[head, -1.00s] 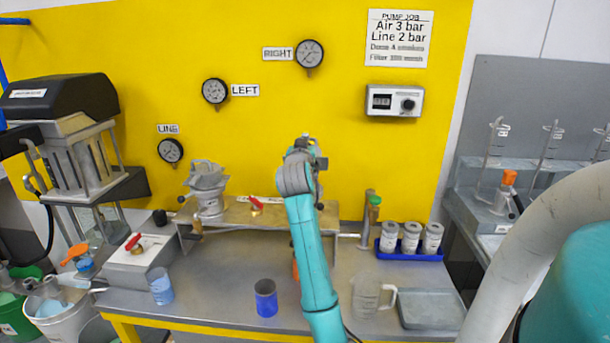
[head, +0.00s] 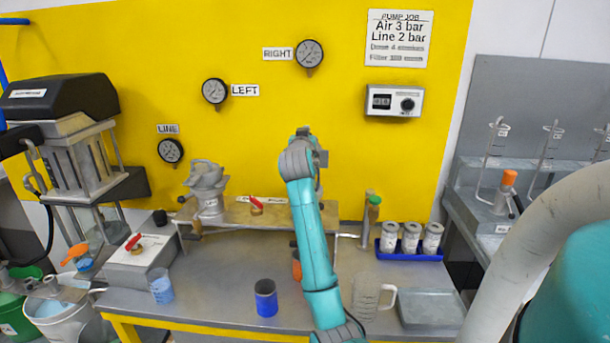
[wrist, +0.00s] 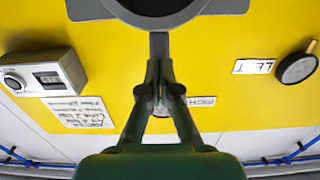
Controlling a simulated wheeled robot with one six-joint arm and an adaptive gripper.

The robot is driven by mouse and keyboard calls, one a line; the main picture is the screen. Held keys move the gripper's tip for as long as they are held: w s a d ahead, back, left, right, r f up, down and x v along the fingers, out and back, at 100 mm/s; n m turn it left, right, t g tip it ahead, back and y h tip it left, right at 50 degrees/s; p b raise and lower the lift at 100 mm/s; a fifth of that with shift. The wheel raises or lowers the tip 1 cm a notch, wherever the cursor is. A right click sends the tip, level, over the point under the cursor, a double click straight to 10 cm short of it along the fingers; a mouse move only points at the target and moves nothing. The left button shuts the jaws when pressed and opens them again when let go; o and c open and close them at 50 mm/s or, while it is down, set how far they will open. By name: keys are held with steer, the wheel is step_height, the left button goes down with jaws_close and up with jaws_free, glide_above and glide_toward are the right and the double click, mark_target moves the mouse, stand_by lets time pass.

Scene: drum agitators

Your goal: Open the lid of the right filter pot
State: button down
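In the wrist view, which shows the wall upside down, a dark grey round part (wrist: 158,8) of a filter pot, with a paler ring, is cut off by the top edge. A narrow grey tab (wrist: 159,45) runs from it to my fingertips. My gripper (wrist: 160,72) has its fingers close together on the end of this tab. I cannot tell how far the lid is tilted. In the head view, my arm hides the right pot and my fingertips. The left filter pot (head: 209,201) stands on the bench stand with its grey top raised.
A blue cup (head: 265,299), a clear jug (head: 366,297) and a grey tray (head: 431,310) stand in front. Several cans sit in a blue rack (head: 408,255) on the right. The wall gauges are behind.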

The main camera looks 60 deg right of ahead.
steer(key=shift+r+x, duration=0.2)
steer(key=shift+x, duration=0.65)
steer(key=shift+r+x, duration=0.2)
steer(key=shift+x, duration=0.65)
steer(key=shift+d, duration=0.2)
steer(key=shift+x, duration=2)
steer(key=shift+a, duration=0.15)
steer(key=r+v, duration=0.3)
steer(key=v, duration=0.8)
steer(key=shift+s+a, duration=0.15)
steer(key=shift+a, duration=0.25)
steer(key=shift+f, duration=0.15)
